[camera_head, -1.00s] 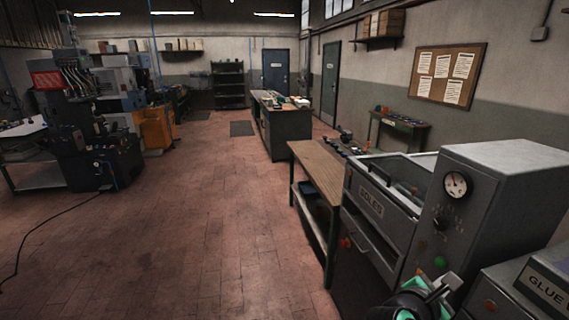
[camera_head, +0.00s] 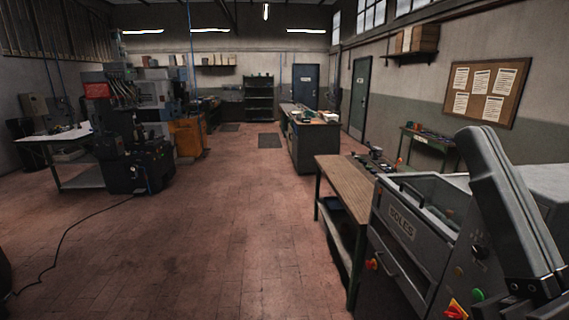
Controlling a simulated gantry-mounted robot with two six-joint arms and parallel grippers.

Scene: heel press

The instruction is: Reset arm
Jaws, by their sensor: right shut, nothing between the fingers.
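My right gripper (camera_head: 484,142) is close to the camera at the right edge. Its two long grey fingers lie against each other, point up and a little left, and hold nothing. Behind it is the grey "SOLES" machine (camera_head: 402,222), with its clear-sided top section, a front handle, a green button (camera_head: 478,294) and a red knob on a yellow plate (camera_head: 455,309). The gripper hides part of this machine and its right side. My left gripper is out of view.
A wooden-topped bench (camera_head: 347,185) stands beyond the machine, and a dark workbench (camera_head: 315,148) farther back. Machines (camera_head: 125,150) and a pale table (camera_head: 52,136) stand on the left. A black cable (camera_head: 75,224) lies on the otherwise open brick floor (camera_head: 215,250).

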